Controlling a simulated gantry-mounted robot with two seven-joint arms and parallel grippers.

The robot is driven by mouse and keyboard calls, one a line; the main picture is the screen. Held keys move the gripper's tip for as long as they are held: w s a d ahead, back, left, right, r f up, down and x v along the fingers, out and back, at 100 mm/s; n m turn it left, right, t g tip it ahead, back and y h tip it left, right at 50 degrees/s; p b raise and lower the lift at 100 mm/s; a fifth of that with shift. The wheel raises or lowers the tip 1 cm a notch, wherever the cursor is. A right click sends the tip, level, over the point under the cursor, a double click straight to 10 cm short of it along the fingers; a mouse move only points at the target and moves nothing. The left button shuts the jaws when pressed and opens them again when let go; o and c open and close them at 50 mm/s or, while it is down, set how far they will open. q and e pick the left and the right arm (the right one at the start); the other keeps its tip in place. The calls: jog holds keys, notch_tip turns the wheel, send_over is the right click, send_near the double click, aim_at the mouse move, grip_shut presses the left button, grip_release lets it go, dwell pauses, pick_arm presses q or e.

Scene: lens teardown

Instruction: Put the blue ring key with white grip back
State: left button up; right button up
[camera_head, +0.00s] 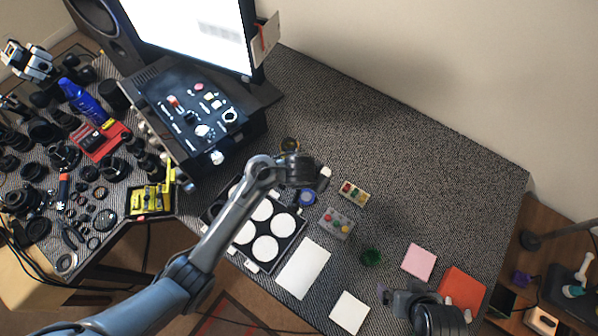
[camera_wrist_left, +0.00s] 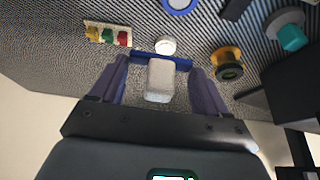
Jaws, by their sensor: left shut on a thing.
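The blue ring key with white grip (camera_wrist_left: 158,82) is between the fingers of my left gripper (camera_wrist_left: 157,66) in the left wrist view. Its white block faces the camera and its blue bar spans the gap between the fingers. In the head view my left gripper (camera_head: 312,172) is over the dark mat, just beyond the black tray; the key is mostly hidden there. A blue ring (camera_head: 308,197) lies on the mat close by; it also shows in the left wrist view (camera_wrist_left: 180,4). My right gripper (camera_head: 398,297) is at the lower right, its jaw opening unclear.
A black tray with white round pads (camera_head: 265,248) lies under my left arm. A black-and-gold round part (camera_wrist_left: 227,62) is near the control box (camera_head: 205,115). The mat's upper right is clear.

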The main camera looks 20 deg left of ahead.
pick_arm(q)
jog(key=a+f+b, duration=0.1)
jog(key=a+f, duration=0.1)
jog(key=a, duration=0.1)
jog(key=w+a+f+b, duration=0.1)
jog(key=a+f, duration=0.1)
jog(key=a, duration=0.2)
jog(key=w+a+f+b, duration=0.1)
jog(key=a+f, duration=0.2)
jog(key=shift+w+a, duration=0.25)
jog(key=shift+w+a+f, duration=0.25)
jog(key=shift+a+f, duration=0.05)
jog(key=shift+a, duration=0.25)
notch_tip(320, 180, down, 4)
jog(key=shift+r+b, duration=0.15)
jog(key=shift+b, duration=1.05)
pick_arm(e)
notch_tip(320, 180, down, 6)
jog(key=shift+s+a, duration=0.3)
jog(key=shift+s, duration=0.15)
pick_arm(q)
jog(key=shift+f, duration=0.2)
jog(key=shift+f, duration=0.5)
jog(key=o, duration=1.1)
jog(key=shift+o, duration=0.2)
pick_arm(e)
jog(key=shift+a+f, duration=0.1)
jog(key=shift+a, duration=0.05)
